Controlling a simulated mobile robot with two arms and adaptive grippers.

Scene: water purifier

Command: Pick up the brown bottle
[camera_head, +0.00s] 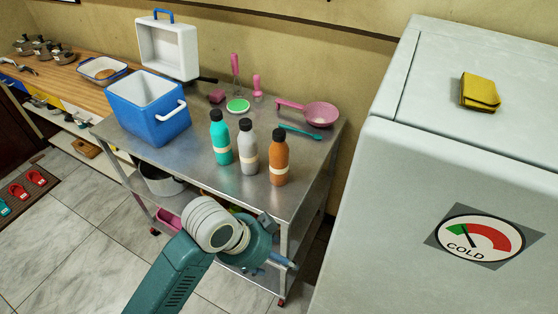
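The brown bottle (279,155), orange-brown with a dark cap and a pale band, stands upright near the front edge of the metal cart top. A grey-white bottle (248,150) and a teal bottle (220,140) stand in a row to its left. My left arm comes in from the bottom, left of centre. My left gripper (284,262) is in front of the cart, below the top's edge and apart from the bottle. Its fingers are small and partly hidden by the wrist, so its opening is unclear. My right gripper is out of view.
A blue cooler (150,115) stands on the left of the metal cart (205,172), its white lid (168,50) behind. A pink pan (318,114), teal utensil (303,133) and green-topped round item (238,105) lie behind the bottles. A large grey fridge (400,200) blocks the right.

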